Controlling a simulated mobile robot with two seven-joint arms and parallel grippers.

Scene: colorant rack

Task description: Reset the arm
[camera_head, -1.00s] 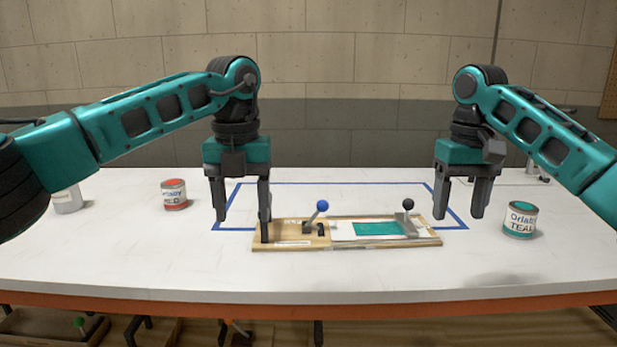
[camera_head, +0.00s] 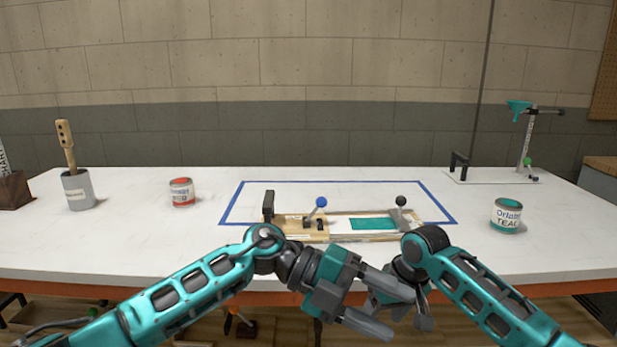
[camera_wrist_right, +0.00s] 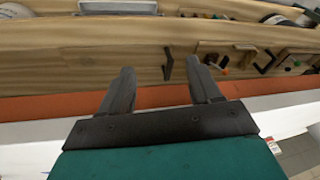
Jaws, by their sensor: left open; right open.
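My left gripper (camera_head: 400,312) is in front of the table's near edge in the head view, tilted to the right, with its fingers apart and nothing between them. My right gripper is beside and partly behind it in that view, where the left fingers cover part of it. The right wrist view shows the right gripper (camera_wrist_right: 163,66) with its two fingers spread and empty. The two grippers overlap in the head view; I cannot tell whether they touch. Both are clear of the wooden board (camera_head: 342,239) with the blue-knobbed lever (camera_head: 315,211) and black-knobbed lever (camera_head: 401,208).
The white table (camera_head: 120,240) holds a red can (camera_head: 181,192), a teal can (camera_head: 506,215), and a grey pot (camera_head: 78,191) with a wooden handle. A stand (camera_head: 528,145) is at the back right. Blue tape (camera_head: 330,182) outlines a rectangle behind the board.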

